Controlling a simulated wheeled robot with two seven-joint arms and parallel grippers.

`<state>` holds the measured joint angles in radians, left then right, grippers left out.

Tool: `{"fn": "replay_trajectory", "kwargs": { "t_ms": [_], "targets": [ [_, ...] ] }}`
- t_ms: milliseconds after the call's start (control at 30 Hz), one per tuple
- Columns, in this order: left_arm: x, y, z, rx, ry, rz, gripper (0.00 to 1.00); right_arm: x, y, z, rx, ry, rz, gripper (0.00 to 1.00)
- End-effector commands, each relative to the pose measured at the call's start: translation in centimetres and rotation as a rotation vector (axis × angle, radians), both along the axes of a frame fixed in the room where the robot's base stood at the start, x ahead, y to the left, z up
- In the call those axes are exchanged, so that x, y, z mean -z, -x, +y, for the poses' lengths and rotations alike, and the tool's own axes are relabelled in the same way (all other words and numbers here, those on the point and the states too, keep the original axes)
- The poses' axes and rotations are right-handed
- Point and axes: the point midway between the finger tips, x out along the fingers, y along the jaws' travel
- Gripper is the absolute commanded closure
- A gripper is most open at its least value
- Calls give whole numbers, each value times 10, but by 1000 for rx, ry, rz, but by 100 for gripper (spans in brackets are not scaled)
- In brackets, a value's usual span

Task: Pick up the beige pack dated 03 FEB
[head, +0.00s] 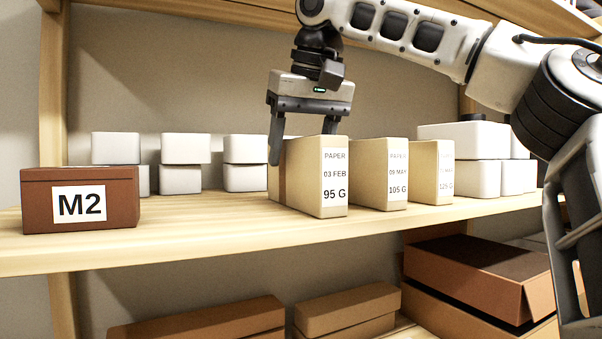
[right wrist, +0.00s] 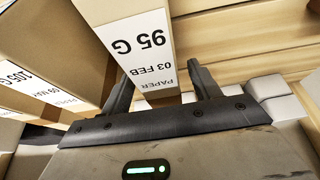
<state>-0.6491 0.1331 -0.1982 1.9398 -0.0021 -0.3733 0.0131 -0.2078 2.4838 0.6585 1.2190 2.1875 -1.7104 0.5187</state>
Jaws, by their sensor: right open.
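The beige pack dated 03 FEB (head: 305,180), labelled PAPER and 95 G, stands upright on the shelf, leftmost of three beige packs. My right gripper (head: 303,146) is above it, pointing down, with its jaws open. One finger shows at the pack's left side; the other is mostly hidden behind the pack. In the right wrist view the pack (right wrist: 132,42) lies between the two open fingers (right wrist: 160,72), with its label facing up in the picture. I cannot tell whether either finger touches it. My left gripper is not in view.
The 09 MAY, 105 G pack (head: 380,178) stands close on the right, then a 125 G pack (head: 432,175). White boxes (head: 185,149) stand behind. A brown M2 box (head: 80,200) is at left. Bare shelf (head: 200,225) lies between it and the packs.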

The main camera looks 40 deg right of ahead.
Motion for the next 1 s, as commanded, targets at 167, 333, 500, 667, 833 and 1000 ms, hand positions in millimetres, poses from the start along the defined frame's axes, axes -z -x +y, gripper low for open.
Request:
{"fn": "replay_trajectory", "kwargs": {
  "t_ms": [167, 333, 500, 667, 833, 1000],
  "targets": [
    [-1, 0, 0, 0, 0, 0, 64, 16, -6, -2, 2, -1, 0, 38],
    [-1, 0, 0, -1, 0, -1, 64, 18, -7, -2, 2, 1, -2, 38],
    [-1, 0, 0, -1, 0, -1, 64, 18, -7, -2, 2, 0, -1, 66],
    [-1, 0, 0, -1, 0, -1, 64, 17, -7, -2, 2, 0, -4, 97],
    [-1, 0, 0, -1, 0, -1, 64, 16, -7, -2, 2, 0, -4, 97],
    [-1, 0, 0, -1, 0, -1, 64, 12, -7, -2, 3, 0, -4, 97]
  ]
}}
